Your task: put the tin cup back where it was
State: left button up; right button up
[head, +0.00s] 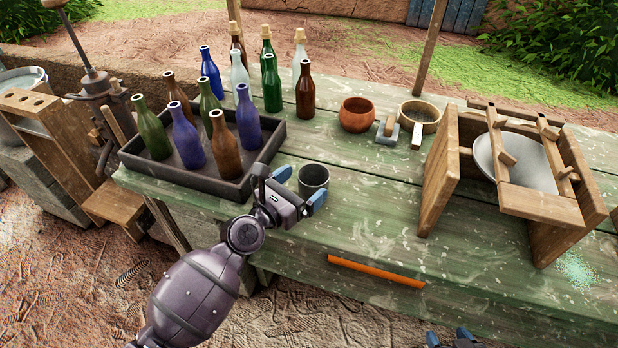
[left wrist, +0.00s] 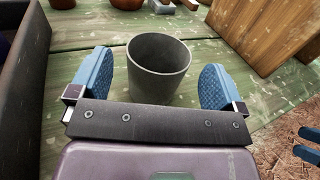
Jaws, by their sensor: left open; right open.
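The grey tin cup (head: 313,180) stands upright on the green table, just right of the tray's near right corner. My left gripper (head: 299,188) is open with its blue fingertips on either side of the cup. In the left wrist view the cup (left wrist: 159,66) is between the two fingers (left wrist: 158,87), with a visible gap on each side. My right gripper (head: 452,338) shows only as blue and dark tips at the bottom edge of the head view; its fingers also show at the right edge of the left wrist view (left wrist: 311,145).
A dark tray (head: 235,186) of several bottles lies left of the cup, close to my left gripper. More bottles stand behind it. A clay bowl (head: 357,115), a sieve (head: 420,117) and a wooden frame (head: 437,185) stand further right. An orange strip (head: 375,270) lies near the front edge.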

pick_arm(q)
jog(key=s+a+f+m+g+y, duration=0.1)
jog(key=s+a+f+m+y, duration=0.4)
jog(key=s+a+m, duration=0.7)
jog(key=s+a+f+m+g+y, duration=0.1)
jog(key=s+a+f+m+y, duration=0.5)
jog(key=s+a+f+m, duration=0.4)
jog(key=s+a+m, duration=0.2)
jog(key=s+m, duration=0.3)
jog(key=m, duration=0.2)
jog(key=shift+a+g+y, duration=0.3)
jog(key=shift+g, duration=0.1)
jog(key=shift+s, duration=0.1)
jog(key=shift+r+p, duration=0.35)
jog(key=shift+p, duration=0.1)
